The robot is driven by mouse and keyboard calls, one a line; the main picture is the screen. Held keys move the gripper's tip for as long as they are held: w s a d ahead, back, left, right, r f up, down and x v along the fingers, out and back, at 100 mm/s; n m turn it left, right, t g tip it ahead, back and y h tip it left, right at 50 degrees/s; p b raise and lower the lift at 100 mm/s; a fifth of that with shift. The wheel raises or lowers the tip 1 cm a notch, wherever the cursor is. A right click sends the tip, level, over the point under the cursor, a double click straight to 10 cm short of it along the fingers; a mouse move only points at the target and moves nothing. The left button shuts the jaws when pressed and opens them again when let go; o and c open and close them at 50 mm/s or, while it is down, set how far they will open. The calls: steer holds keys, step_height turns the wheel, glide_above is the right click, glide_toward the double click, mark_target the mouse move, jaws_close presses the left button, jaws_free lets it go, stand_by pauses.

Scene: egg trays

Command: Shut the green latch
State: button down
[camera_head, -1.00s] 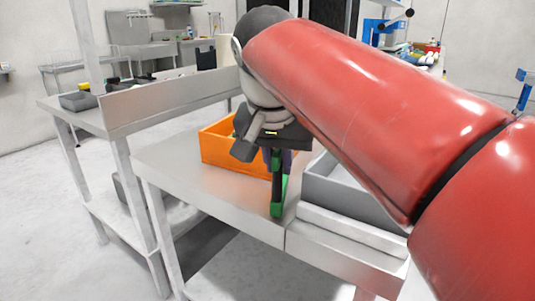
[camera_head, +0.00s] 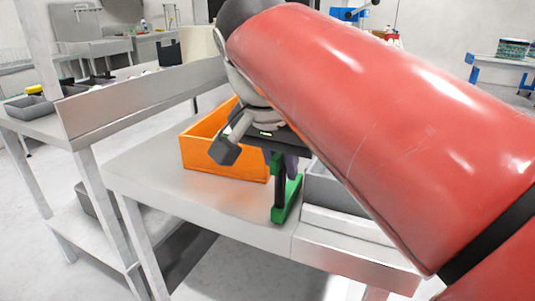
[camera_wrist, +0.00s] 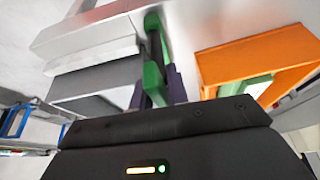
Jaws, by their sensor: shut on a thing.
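The green latch (camera_head: 290,203) shows in the head view as an upright dark bar with green parts, standing near the table's front edge. In the wrist view the latch (camera_wrist: 153,82) has green pieces at both ends of a dark bar. My gripper (camera_head: 288,163) is above it, pointing down, with purple fingers beside the latch's upper end. In the wrist view the gripper's purple fingers (camera_wrist: 175,86) are shut on the latch's near green end. The hand hides part of the contact.
An orange bin (camera_head: 222,158) stands left of the latch, and a grey bin (camera_head: 330,188) stands close on its right. The metal table (camera_head: 150,178) is clear at its front left. A side table with a raised panel (camera_head: 140,92) is at the left.

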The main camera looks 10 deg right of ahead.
steer(key=c, duration=1.4)
jaws_free()
steer(key=p+v, duration=0.1)
steer(key=v, duration=0.7)
